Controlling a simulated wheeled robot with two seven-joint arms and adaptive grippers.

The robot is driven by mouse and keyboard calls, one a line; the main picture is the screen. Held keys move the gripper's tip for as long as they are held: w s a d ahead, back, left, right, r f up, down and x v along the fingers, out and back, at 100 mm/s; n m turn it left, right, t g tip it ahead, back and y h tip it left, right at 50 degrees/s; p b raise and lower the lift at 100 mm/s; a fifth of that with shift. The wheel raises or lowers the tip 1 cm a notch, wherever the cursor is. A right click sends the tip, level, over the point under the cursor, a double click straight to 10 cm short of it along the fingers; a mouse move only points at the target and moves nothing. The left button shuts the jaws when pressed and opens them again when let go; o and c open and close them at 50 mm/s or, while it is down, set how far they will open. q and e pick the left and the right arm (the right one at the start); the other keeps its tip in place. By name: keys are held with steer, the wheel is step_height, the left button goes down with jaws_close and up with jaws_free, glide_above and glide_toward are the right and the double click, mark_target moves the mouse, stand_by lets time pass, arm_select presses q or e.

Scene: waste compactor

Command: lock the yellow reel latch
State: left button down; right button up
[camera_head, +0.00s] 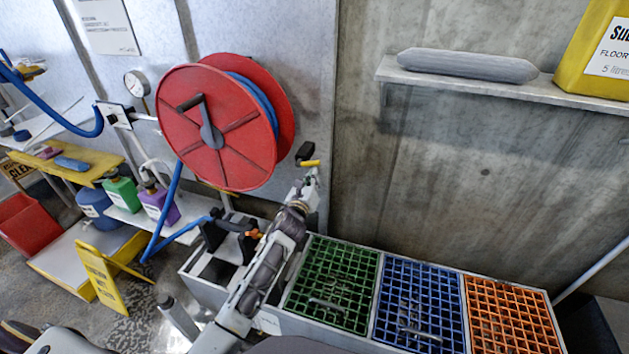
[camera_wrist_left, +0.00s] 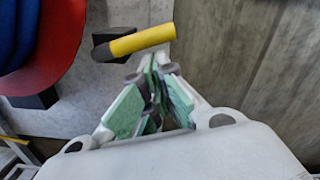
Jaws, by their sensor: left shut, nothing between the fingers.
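The yellow reel latch (camera_head: 309,163) is a short yellow handle on a black block, just right of the red hose reel (camera_head: 212,130). In the left wrist view the yellow handle (camera_wrist_left: 142,40) lies slightly tilted, its right end higher, with the black block behind its left part. My left gripper (camera_head: 311,177) is shut and empty just below the handle. Its green-padded fingers (camera_wrist_left: 155,62) meet close under the handle's right half. I cannot tell whether they touch it. My right gripper is not in view.
A blue hose (camera_head: 167,215) hangs from the reel. Green, blue and orange grated bins (camera_head: 418,305) stand below at the right. A shelf (camera_head: 480,85) with a grey roll and a yellow container is on the concrete wall. The wall right of the latch is clear.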

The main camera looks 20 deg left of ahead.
arm_select(q)
steer(key=shift+r, duration=0.15)
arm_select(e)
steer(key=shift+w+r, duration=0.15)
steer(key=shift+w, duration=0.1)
arm_select(q)
steer(key=shift+n, duration=0.3)
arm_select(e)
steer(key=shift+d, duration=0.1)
arm_select(q)
steer(key=shift+r, duration=0.1)
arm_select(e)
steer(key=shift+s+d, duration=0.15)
